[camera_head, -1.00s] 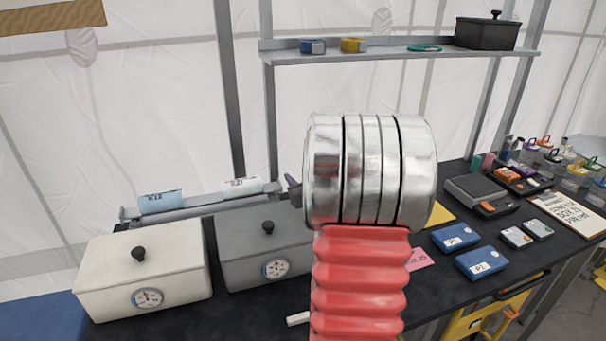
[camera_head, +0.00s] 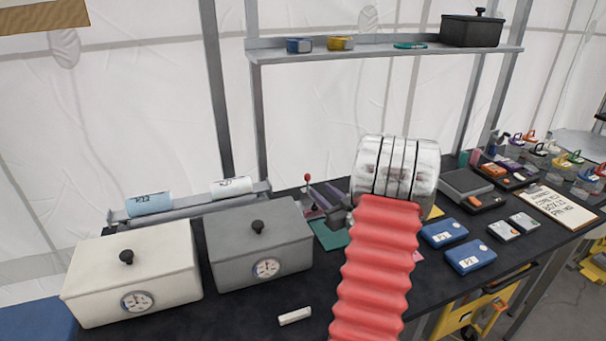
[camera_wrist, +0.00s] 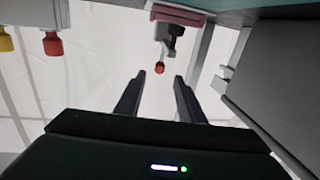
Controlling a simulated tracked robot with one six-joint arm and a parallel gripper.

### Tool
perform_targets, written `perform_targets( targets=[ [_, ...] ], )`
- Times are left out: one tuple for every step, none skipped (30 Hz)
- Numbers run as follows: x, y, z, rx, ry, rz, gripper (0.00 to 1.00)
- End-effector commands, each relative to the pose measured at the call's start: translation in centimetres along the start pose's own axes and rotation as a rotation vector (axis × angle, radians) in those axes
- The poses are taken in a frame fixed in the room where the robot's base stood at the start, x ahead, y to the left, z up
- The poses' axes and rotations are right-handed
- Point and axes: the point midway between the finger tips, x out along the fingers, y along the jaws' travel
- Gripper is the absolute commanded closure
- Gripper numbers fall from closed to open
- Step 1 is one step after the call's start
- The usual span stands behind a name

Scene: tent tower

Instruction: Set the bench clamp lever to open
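The bench clamp (camera_head: 312,212) has a reddish base and stands on the dark bench just right of the grey box. Its lever, topped by a red knob (camera_head: 307,178), points upward. In the wrist view, which is upside down, the pinkish clamp body (camera_wrist: 175,14) is at the top and the red knob (camera_wrist: 160,68) hangs below it. My gripper (camera_wrist: 159,78) is open, its two dark fingers spread apart and pointing toward the knob, which appears between the tips. I cannot tell their exact distance. In the head view my arm hides most of my gripper.
A grey lidded box (camera_head: 262,240) and a white lidded box (camera_head: 130,275) stand left of the clamp. A white cylinder (camera_head: 295,316) lies in front. Blue boxes (camera_head: 470,257) are at right. A shelf (camera_head: 385,55) hangs above. Yellow and red knobs (camera_wrist: 52,44) show in the wrist view.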

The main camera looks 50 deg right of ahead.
Motion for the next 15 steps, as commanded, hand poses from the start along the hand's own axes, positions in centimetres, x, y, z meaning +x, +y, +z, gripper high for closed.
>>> perform_targets(
  targets=[
    [0.1, 0.0, 0.0, 0.000, 0.000, 0.000, 0.65],
    [0.2, 0.0, 0.0, 0.000, 0.000, 0.000, 0.65],
    [0.4, 0.0, 0.0, -0.001, 0.000, -0.001, 0.65],
    [0.6, 0.0, 0.0, -0.001, 0.000, -0.001, 0.65],
    [0.8, 0.0, 0.0, -0.001, 0.000, -0.001, 0.65],
    [1.2, 0.0, 0.0, -0.001, 0.000, -0.001, 0.65],
    [1.5, 0.0, 0.0, -0.001, 0.000, -0.001, 0.65],
    [1.8, 0.0, 0.0, -0.001, 0.000, -0.001, 0.65],
    [2.3, 0.0, 0.0, -0.001, 0.000, 0.000, 0.65],
    [2.8, 0.0, 0.0, -0.001, 0.000, -0.001, 0.65],
    [3.2, 0.0, 0.0, -0.001, 0.000, -0.001, 0.65],
    [3.8, 0.0, 0.0, -0.002, 0.000, -0.001, 0.65],
    [4.2, 0.0, 0.0, -0.002, 0.001, -0.001, 0.65],
    [4.7, 0.0, 0.0, -0.002, 0.000, 0.000, 0.65],
    [5.3, 0.0, 0.1, -0.001, 0.000, 0.000, 0.65]
  ],
)
